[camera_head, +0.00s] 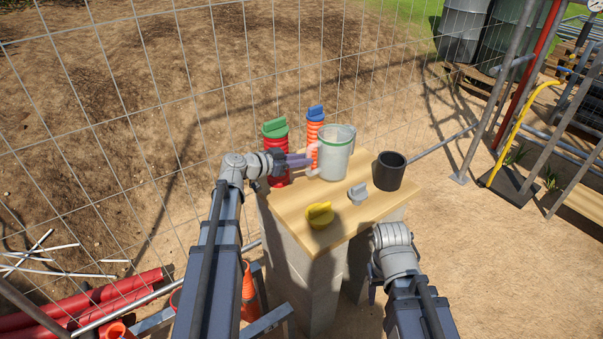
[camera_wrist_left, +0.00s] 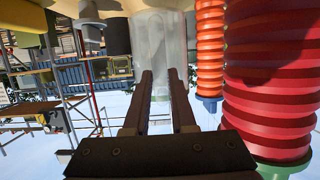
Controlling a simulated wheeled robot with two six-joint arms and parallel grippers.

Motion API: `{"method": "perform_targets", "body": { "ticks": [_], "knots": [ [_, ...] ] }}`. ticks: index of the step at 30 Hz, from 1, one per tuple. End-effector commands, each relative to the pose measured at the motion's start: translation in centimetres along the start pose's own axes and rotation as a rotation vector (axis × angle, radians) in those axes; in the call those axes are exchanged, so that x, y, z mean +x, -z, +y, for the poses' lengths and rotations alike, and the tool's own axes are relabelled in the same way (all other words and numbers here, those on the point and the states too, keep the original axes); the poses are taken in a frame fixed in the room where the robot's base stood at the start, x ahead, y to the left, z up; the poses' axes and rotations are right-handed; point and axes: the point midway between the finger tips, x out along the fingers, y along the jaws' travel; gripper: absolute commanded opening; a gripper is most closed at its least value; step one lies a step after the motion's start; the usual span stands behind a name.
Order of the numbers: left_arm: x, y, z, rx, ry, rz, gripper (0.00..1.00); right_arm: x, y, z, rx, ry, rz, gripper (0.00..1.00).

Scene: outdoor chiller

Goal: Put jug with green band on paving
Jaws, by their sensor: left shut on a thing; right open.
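A clear jug with a green band (camera_head: 334,160) is upright at the back of the wooden-topped stand (camera_head: 285,208); I cannot tell whether its base touches the top. My left gripper (camera_head: 308,161) reaches in from the left and is shut on the jug's handle side.
A red ribbed container with green lid (camera_head: 278,165) and an orange ribbed one with blue lid (camera_head: 315,130) stand close by. A black cup (camera_head: 389,172), grey piece (camera_head: 357,194) and yellow piece (camera_head: 319,215) are on the top. Wire fence (camera_head: 180,100) runs behind. Bare ground is right.

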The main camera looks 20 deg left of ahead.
Motion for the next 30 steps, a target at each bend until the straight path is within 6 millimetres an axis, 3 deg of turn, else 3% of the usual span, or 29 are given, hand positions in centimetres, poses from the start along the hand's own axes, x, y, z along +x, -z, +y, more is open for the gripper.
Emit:
{"method": "perform_targets", "body": {
  "ticks": [8,21,22,30],
  "knots": [
    [1.1,-3.6,0.0,0.000,0.000,0.001,0.00,3.8,0.2,-0.4,0.000,0.000,0.000,0.50],
    [1.2,-4.0,0.0,0.000,0.000,0.001,0.00,4.1,0.2,-0.4,0.000,0.000,0.000,0.50],
    [1.2,-3.8,0.0,0.000,0.000,0.000,0.27,4.0,0.2,-0.4,0.000,0.000,0.000,0.50],
    [1.2,-3.8,0.0,0.000,0.000,0.000,0.54,3.9,0.2,-0.4,0.000,0.000,0.000,0.50]
  ]
}}
